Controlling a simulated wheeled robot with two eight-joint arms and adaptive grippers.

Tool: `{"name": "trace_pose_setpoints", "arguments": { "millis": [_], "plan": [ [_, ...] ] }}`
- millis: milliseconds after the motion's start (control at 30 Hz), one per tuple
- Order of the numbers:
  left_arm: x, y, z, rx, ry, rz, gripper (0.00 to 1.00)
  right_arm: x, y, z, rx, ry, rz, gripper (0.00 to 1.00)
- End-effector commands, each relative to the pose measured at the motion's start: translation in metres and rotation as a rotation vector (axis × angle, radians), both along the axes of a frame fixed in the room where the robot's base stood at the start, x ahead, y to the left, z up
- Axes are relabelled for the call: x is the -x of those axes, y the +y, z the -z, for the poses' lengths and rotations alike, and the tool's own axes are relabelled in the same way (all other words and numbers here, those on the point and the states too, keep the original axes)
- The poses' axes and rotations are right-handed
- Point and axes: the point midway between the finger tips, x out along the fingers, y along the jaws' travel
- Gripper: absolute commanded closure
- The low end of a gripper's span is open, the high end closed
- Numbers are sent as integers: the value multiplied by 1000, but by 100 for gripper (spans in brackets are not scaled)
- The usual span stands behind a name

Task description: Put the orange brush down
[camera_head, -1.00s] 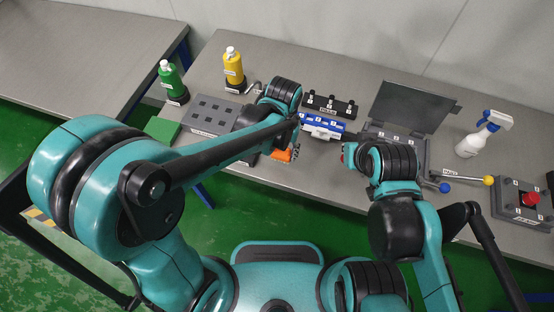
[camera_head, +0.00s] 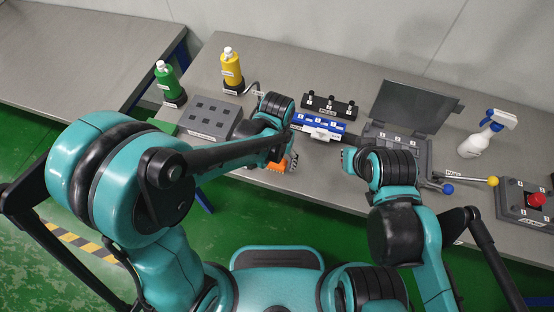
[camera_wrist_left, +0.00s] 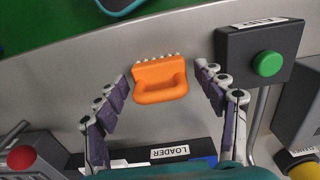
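The orange brush (camera_head: 277,166) lies by the table's front edge, in front of the blue loader block (camera_head: 320,125). In the left wrist view the brush (camera_wrist_left: 160,80) shows whole, with its handle loop and pale bristles. The fingers of my left gripper (camera_wrist_left: 161,76) are spread on both sides of it, with a gap on each side. In the head view my left gripper (camera_head: 284,155) is right over the brush and partly hidden by its own arm. My right gripper (camera_head: 347,157) is at the right of the blue block; its fingers are too hidden to judge.
A grey block with sockets (camera_head: 213,118) stands left of the brush. Green (camera_head: 166,80) and yellow (camera_head: 230,68) bottles stand behind it. A grey box with a raised lid (camera_head: 408,105), a spray bottle (camera_head: 478,142) and a red-button box (camera_head: 528,204) are on the right.

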Motion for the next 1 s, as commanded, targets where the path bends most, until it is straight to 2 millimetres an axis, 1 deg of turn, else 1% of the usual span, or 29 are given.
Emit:
{"name": "trace_pose_setpoints", "arguments": {
  "millis": [267, 367, 467, 700, 800, 900, 1000],
  "plan": [
    [0, 0, -1, 0, 0, 0, 29, 0, 0, -1, 0, 0, 0, 100],
    [0, 0, -9, 0, 0, 0, 29, 0, 0, -6, 0, 0, 0, 100],
    [0, 0, -26, 0, 0, 0, 29, 0, 0, -13, 0, 0, 0, 100],
    [0, 0, -81, 0, 0, 0, 29, 0, 0, -33, 0, 0, 0, 100],
    [1, 0, -100, 0, 0, 0, 29, 0, 0, -39, 0, 0, 0, 100],
    [0, 0, -113, 0, 0, 0, 29, 0, 0, -42, 0, 0, 0, 100],
    [0, 0, -121, 0, 0, 0, 29, 0, 0, -44, 0, 0, 0, 100]
  ]
}}
